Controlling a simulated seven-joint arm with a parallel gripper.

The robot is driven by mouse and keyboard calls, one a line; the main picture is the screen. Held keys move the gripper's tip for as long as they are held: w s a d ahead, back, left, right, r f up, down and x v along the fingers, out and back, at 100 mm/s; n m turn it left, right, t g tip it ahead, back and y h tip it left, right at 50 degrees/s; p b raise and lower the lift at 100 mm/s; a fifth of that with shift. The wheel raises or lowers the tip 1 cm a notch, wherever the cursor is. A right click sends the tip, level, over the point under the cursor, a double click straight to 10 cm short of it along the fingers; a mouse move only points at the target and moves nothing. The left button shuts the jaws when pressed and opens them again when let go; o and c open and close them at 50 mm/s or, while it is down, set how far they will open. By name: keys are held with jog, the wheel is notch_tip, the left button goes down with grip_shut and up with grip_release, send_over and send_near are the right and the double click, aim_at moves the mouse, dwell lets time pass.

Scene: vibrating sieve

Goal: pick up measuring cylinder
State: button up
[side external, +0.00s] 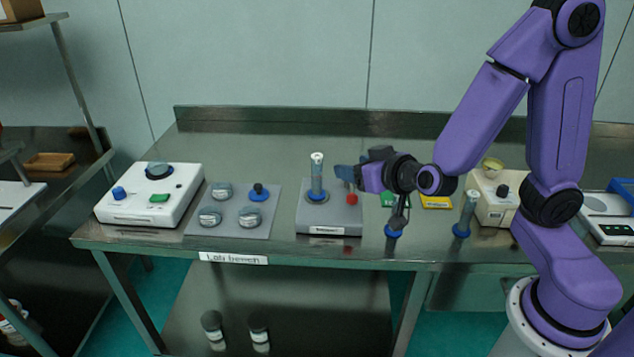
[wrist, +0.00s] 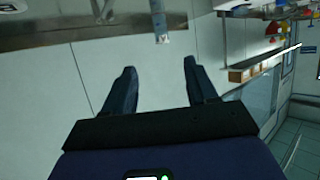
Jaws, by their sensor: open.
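A slim upright measuring cylinder (side external: 317,174) with a pale top and blue foot stands on a grey device in the middle of the bench. My gripper (side external: 345,172) is just right of its upper part, pointing left, open and apart from it. In the wrist view, a cylinder's pale end (wrist: 162,38) hangs in from the top edge, beyond and between my open fingertips (wrist: 160,65). The space between the fingers is empty. A similar cylinder (side external: 469,208) with a blue foot stands further right. Another blue foot (side external: 393,232) shows below my wrist; what stands above it is partly hidden.
The grey device (side external: 330,222) has a red knob (side external: 352,198) under my gripper. Left are a plate with several round pieces (side external: 236,225) and a white device (side external: 130,205). A beige device (side external: 492,208) stands right. The bench behind (side external: 260,140) is clear.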

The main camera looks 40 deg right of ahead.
aim_at(314, 160)
jog(key=shift+x, duration=8.5)
jog(key=shift+a, duration=0.1)
grip_shut()
